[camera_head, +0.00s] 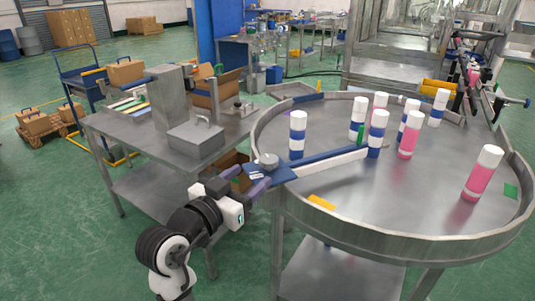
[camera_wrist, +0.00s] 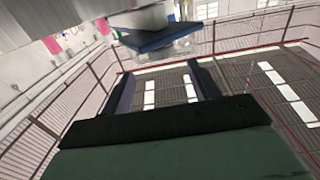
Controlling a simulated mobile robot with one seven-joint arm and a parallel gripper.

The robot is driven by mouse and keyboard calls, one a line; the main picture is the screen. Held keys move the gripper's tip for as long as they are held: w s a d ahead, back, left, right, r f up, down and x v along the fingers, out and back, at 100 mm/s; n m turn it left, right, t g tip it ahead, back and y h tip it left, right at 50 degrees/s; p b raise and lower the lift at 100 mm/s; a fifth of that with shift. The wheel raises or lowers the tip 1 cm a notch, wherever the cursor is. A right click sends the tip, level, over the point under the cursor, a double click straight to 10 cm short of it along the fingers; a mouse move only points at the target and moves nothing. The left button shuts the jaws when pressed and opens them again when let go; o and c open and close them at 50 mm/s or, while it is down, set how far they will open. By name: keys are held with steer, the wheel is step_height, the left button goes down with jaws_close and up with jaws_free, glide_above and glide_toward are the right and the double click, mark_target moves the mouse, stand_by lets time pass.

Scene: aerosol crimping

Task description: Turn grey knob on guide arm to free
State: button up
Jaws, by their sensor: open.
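The guide arm (camera_head: 318,166) is a blue and white bar reaching over the round table. The grey knob (camera_head: 267,160) is a round cap on the blue plate at the bar's left end, by the table rim. My gripper (camera_head: 246,177) is open and empty, just in front and to the left of the knob. In the wrist view, which looks turned over, my two fingers (camera_wrist: 164,85) stand apart. The blue plate of the guide arm (camera_wrist: 160,40) lies beyond their tips, with a gap. The knob's turn position cannot be read.
The round table's raised metal rim (camera_head: 420,252) runs close beside my gripper. Several bottles, such as a pink one (camera_head: 483,172), stand on the table. A steel workbench (camera_head: 115,125) with a grey box (camera_head: 196,138) stands to the left.

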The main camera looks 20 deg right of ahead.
mark_target(274, 155)
steer(key=p+x, duration=0.2)
steer(key=x, duration=0.8)
steer(key=shift+w+d+p, duration=0.1)
steer(key=shift+w+p, duration=0.1)
steer(key=shift+p, duration=0.15)
steer(key=c, duration=1)
